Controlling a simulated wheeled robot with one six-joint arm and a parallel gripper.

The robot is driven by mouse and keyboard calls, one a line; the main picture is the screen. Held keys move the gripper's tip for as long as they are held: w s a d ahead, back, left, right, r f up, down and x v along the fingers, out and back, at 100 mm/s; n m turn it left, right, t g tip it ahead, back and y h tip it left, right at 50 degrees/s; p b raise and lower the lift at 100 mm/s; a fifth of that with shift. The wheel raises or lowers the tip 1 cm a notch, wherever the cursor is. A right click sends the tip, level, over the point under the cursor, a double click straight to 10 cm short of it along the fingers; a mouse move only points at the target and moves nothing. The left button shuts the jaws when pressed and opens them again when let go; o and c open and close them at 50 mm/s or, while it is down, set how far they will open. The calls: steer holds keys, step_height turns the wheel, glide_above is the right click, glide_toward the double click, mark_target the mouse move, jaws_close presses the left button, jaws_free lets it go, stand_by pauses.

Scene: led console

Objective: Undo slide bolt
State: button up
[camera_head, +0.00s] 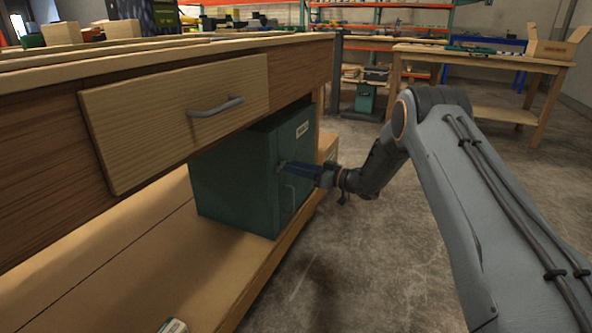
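A dark green metal cabinet (236,188) stands on the lower shelf of the wooden workbench. Its door (300,145) faces right, with a pale label near the top and a thin handle (291,197) lower down. My gripper (284,166) reaches in from the right, with its fingertips at the door face, about mid-height. The slide bolt is too small to make out; the fingertips cover that part of the door. I cannot tell whether the fingers are open or shut, or whether they touch the bolt.
A wooden drawer (180,110) with a grey handle (216,107) sticks out above the cabinet. The lower shelf (150,262) runs forward with a small can (173,325) at its front. A second wooden table (480,60) stands at the back right. The concrete floor (350,270) is clear.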

jaws_close()
steer(key=w+b, duration=0.1)
steer(key=w+d+b, duration=0.1)
steer(key=w, duration=0.1)
stand_by(0.6)
jaws_free()
steer(key=p, duration=0.2)
glide_toward(286, 160)
steer(key=v, duration=0.3)
steer(key=shift+s+d+r, duration=0.15)
steer(key=shift+s, duration=0.1)
